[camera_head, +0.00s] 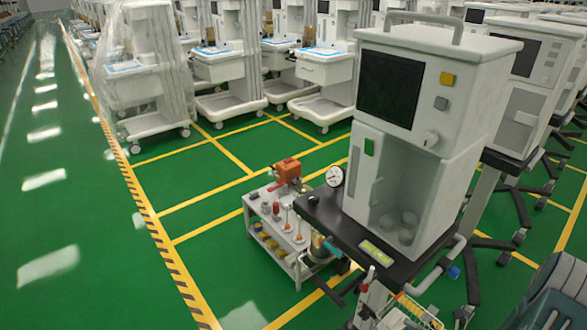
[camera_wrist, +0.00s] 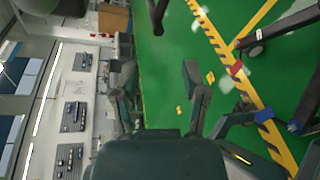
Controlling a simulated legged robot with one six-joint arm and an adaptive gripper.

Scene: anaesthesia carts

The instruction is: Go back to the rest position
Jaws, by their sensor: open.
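My gripper (camera_wrist: 158,70) shows in the wrist view with its two dark fingers spread apart. Nothing is between the fingers; green floor shows behind them. The fingers touch nothing that I can see. The wrist picture is turned on its side, with a wall and panels at the left and floor at the right. The gripper's fingers cannot be made out in the head view.
A white anaesthesia cart (camera_head: 420,85) with a black screen stands close at the right. A small trolley (camera_head: 292,262) with bottles and an orange device (camera_head: 288,171) stands beside it. More carts (camera_head: 325,65) fill the back. Green floor (camera_head: 75,225) at the left is clear.

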